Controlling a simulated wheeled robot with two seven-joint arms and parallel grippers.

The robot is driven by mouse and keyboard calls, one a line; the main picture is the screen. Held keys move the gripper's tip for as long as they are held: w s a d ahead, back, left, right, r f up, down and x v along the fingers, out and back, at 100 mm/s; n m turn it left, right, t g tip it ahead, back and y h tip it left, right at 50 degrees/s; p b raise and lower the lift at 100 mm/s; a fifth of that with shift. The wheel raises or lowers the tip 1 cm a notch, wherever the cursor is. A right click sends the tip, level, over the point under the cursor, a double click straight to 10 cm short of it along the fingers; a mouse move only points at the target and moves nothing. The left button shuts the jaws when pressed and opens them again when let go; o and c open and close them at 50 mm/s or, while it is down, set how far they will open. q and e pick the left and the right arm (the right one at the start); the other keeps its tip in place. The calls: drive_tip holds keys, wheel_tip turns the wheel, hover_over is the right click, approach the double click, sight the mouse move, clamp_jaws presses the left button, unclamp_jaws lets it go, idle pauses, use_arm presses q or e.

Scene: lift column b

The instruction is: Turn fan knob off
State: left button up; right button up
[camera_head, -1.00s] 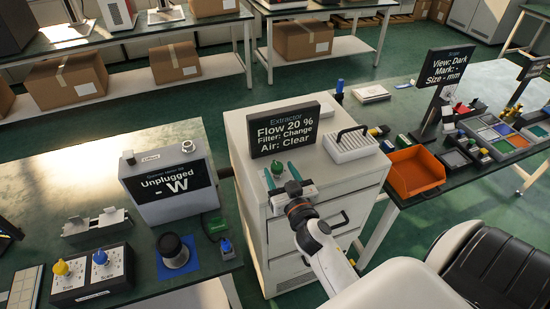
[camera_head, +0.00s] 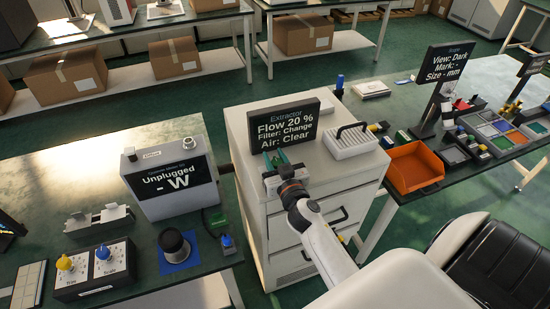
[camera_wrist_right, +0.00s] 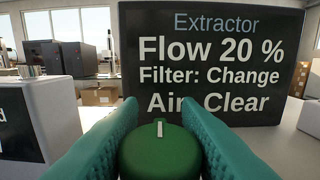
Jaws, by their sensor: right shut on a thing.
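The green fan knob (camera_wrist_right: 160,152) sits in front of the Extractor display (camera_head: 284,128), on top of the white drawer cabinet (camera_head: 236,120). Its white pointer mark points up in the right wrist view. My right gripper (camera_head: 277,158) has its two green fingers closed against the knob's left and right sides. In the head view the fingers and wrist mostly hide the knob. The display also fills much of the right wrist view (camera_wrist_right: 215,60) and reads Flow 20 %, Filter: Change, Air: Clear. My left gripper is not in view.
A white slotted rack (camera_head: 350,142) stands right of the display. An orange bin (camera_head: 412,170) is on the right table. An Unplugged meter box (camera_head: 172,180) and a box with yellow and blue knobs (camera_head: 95,270) stand on the left table.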

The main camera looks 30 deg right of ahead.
drive_tip(key=shift+y, duration=0.3)
drive_tip(key=n+y+p, duration=0.1)
drive_tip(key=y, duration=0.1)
drive_tip(key=n+y+p, duration=0.2)
drive_tip(key=shift+a+r+t, duration=0.15)
drive_tip(key=shift+r+t, duration=0.05)
drive_tip(key=shift+t, duration=0.1)
drive_tip(key=shift+n+y+p, duration=0.35)
drive_tip(key=shift+n+y, duration=0.25)
drive_tip(key=shift+y, duration=0.4)
drive_tip(key=n+y, duration=0.1)
drive_tip(key=y, duration=0.1)
drive_tip(key=shift+a+f+n+y, duration=0.15)
drive_tip(key=shift+n+y, duration=0.25)
drive_tip(key=n+g+y, duration=0.1)
drive_tip(key=y, duration=0.1)
drive_tip(key=n+g+y, duration=0.1)
drive_tip(key=shift+a+f+n+y+b, duration=0.15)
drive_tip(key=shift+n+y+b, duration=0.15)
drive_tip(key=shift+y, duration=0.1)
drive_tip(key=n+g+y, duration=0.1)
drive_tip(key=n+g+y+b, duration=0.1)
drive_tip(key=shift+s+a+y+b, duration=0.15)
drive_tip(key=shift+a+y+b, duration=0.05)
drive_tip(key=shift+y+b, duration=0.1)
drive_tip(key=shift+s+a+n+g+y+b, duration=0.1)
drive_tip(key=shift+n+g+y+b, duration=0.5)
drive_tip(key=shift+n+g+y, duration=0.15)
